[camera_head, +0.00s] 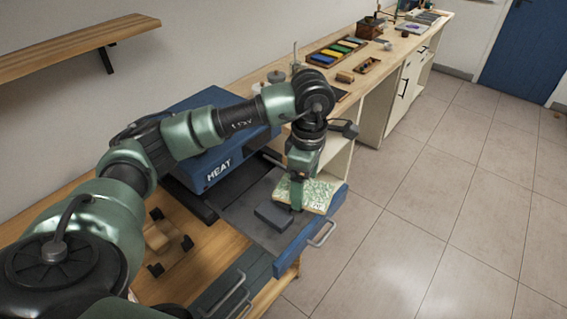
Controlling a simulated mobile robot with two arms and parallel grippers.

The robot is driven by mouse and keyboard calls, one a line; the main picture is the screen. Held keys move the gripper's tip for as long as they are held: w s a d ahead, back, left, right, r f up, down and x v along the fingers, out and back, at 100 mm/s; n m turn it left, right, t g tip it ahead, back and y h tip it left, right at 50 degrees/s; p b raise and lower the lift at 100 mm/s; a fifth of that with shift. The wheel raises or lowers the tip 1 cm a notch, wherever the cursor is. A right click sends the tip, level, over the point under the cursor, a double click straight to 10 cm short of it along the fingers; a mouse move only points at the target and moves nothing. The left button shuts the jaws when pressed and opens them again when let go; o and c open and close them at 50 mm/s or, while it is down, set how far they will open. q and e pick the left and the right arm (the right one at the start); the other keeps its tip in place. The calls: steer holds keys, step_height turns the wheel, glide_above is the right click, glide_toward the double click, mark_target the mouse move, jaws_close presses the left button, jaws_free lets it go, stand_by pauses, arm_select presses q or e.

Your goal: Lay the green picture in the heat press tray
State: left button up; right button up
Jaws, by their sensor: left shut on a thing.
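The green picture (316,194) is a small flat piece with a green and white pattern. It is at the right part of the heat press tray (240,207), close to the blue front panel. My left gripper (297,203) points down over it and is shut on it. I cannot tell whether the picture touches the tray floor. The tray is pulled out from the blue heat press (222,165), marked HEAT. A dark grey block (273,215) lies in the tray, left of the gripper. My right gripper is not in view.
The tray's blue front (318,228) has a metal handle (322,235) standing out over the floor. A wooden counter (400,45) with a tray of coloured blocks (338,50) runs to the back. A wooden shelf (75,50) is on the left wall. The tiled floor at right is clear.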

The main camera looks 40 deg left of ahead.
mark_target(283, 177)
arm_select(q)
steer(key=a+n, duration=0.1)
steer(key=n, duration=0.1)
steer(key=w+a+n, duration=0.1)
steer(key=n, duration=0.1)
steer(key=a+f+n+p, duration=0.1)
steer(key=n, duration=0.2)
steer(key=shift+w+a, duration=0.3)
steer(key=shift+w, duration=0.05)
steer(key=shift+w+a+f+n, duration=0.15)
steer(key=shift+a+f+n, duration=0.5)
steer(key=shift+n, duration=0.65)
steer(key=shift+w+a+f+n, duration=0.2)
steer(key=shift+a+f+n, duration=0.45)
steer(key=shift+n, duration=0.65)
steer(key=shift+w+a+f+n, duration=0.15)
steer(key=shift+a+f+n, duration=0.5)
steer(key=shift+n, duration=0.65)
step_height(283, 177, down, 4)
steer(key=b, duration=0.3)
steer(key=shift+a, duration=0.15)
steer(key=shift+f+b, duration=1.1)
steer(key=shift+f, duration=0.3)
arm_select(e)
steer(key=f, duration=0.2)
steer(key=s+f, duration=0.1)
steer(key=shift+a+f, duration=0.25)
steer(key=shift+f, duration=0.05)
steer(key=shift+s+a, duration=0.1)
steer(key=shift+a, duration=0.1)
